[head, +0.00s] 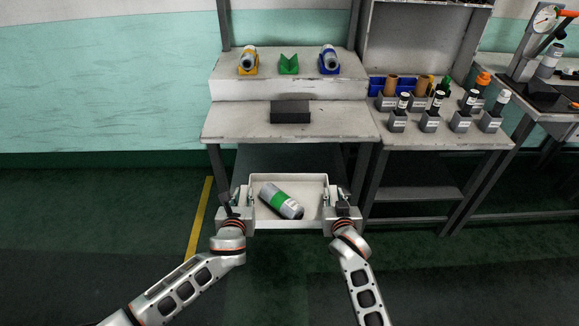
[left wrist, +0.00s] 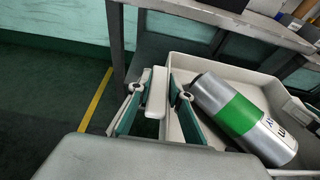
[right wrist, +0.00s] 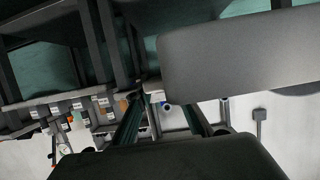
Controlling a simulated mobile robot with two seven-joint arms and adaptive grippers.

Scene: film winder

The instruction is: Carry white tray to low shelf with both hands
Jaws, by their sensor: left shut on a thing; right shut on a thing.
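The white tray (head: 290,226) is held level in front of the workbench, below its top. A silver cylinder with a green band (head: 281,201) lies on its side in the tray, and shows large in the left wrist view (left wrist: 242,117). My left gripper (head: 236,198) is shut on the tray's left side; the left wrist view shows its fingers (left wrist: 160,100) around the tray's white handle. My right gripper (head: 343,197) is shut on the tray's right side. The right wrist view shows its fingers (right wrist: 168,120), but the grip there is hard to make out. The low shelf (head: 285,158) is under the bench top, behind the tray, partly hidden.
The bench top (head: 240,122) carries a dark block (head: 290,111). A raised ledge (head: 290,88) holds a yellow, a green (head: 289,64) and a blue holder. A side table (head: 440,139) with several small holders stands right. Bench legs flank the tray; a yellow floor line (head: 199,218) runs left.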

